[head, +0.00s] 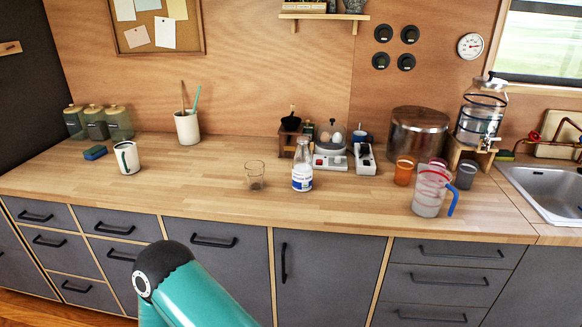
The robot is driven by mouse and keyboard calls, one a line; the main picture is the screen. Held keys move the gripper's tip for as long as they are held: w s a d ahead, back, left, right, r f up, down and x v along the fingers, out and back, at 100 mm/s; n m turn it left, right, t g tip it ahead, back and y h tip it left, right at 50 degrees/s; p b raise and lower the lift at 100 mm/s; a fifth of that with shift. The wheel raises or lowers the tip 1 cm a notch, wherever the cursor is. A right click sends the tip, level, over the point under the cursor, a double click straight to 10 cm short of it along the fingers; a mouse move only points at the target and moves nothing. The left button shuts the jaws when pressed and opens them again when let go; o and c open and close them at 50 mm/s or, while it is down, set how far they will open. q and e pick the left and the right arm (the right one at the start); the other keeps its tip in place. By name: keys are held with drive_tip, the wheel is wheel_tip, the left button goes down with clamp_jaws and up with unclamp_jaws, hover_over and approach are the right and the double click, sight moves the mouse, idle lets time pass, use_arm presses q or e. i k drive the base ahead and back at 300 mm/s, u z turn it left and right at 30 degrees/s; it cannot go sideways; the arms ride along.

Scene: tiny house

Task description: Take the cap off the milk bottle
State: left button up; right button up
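The milk bottle (302,167) stands upright on the wooden counter, near the middle of the head view. It is clear at the neck, with white contents and a blue label. Its top is small in the picture, and I cannot make out the cap clearly. A teal arm link of mine shows at the bottom of the view, below the counter front. Neither of my grippers is in view.
A glass (255,175) stands left of the bottle. An egg cooker (331,150) is close behind it. A pitcher (430,190) and orange cup (403,172) stand to the right. A white mug (127,158) is far left. The counter (210,190) before the bottle is clear.

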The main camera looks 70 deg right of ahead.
sight(303, 166)
drive_tip(key=i, duration=0.2)
drive_tip(key=z, duration=3.15)
drive_tip(key=k, duration=0.5)
drive_tip(key=z, duration=0.15)
drive_tip(key=i, duration=0.5)
drive_tip(key=u, duration=0.35)
drive_tip(key=k, duration=0.35)
drive_tip(key=z, duration=0.25)
